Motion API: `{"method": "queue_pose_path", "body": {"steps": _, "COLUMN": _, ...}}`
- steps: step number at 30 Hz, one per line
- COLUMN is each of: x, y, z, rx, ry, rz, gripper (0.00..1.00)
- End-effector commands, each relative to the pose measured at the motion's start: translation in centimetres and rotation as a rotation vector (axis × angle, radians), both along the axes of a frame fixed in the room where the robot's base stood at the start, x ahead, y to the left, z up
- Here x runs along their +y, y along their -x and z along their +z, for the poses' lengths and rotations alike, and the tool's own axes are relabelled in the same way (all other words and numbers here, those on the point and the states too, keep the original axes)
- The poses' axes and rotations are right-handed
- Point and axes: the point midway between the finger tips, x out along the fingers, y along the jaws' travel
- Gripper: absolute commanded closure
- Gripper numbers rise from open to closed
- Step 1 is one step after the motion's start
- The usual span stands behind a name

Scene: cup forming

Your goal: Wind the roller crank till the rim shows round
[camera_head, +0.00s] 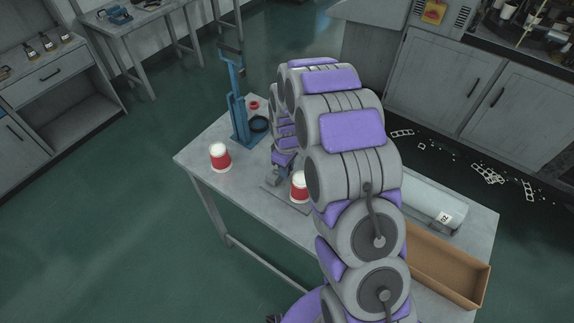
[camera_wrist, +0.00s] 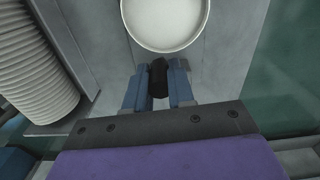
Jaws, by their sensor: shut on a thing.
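In the wrist view my gripper (camera_wrist: 158,84) is shut on a black crank knob (camera_wrist: 158,74), with a blue-grey finger on each side. Just beyond the knob is the round white top of a cup (camera_wrist: 165,18), cut off by the upper edge. In the head view a red and white cup (camera_head: 299,188) stands upright on a grey plate (camera_head: 273,196), partly hidden by my arm. My gripper (camera_head: 278,174) is small there, beside that cup, and the knob cannot be made out. The rest of the crank and the roller are hidden.
Another red and white cup (camera_head: 220,157) stands on the table (camera_head: 197,160) at left. A grey cylinder (camera_head: 430,203) and an open cardboard box (camera_head: 447,262) lie at right. A ribbed white stack (camera_wrist: 38,62) is close at left.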

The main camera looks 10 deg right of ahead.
Motion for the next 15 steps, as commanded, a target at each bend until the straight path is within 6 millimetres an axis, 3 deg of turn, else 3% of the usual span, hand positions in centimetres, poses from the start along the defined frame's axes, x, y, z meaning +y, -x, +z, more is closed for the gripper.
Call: {"method": "queue_pose_path", "body": {"steps": 15, "x": 1.4, "y": 1.4, "z": 0.0, "rx": 0.001, "ry": 0.002, "rz": -0.490, "gripper": 1.00}}
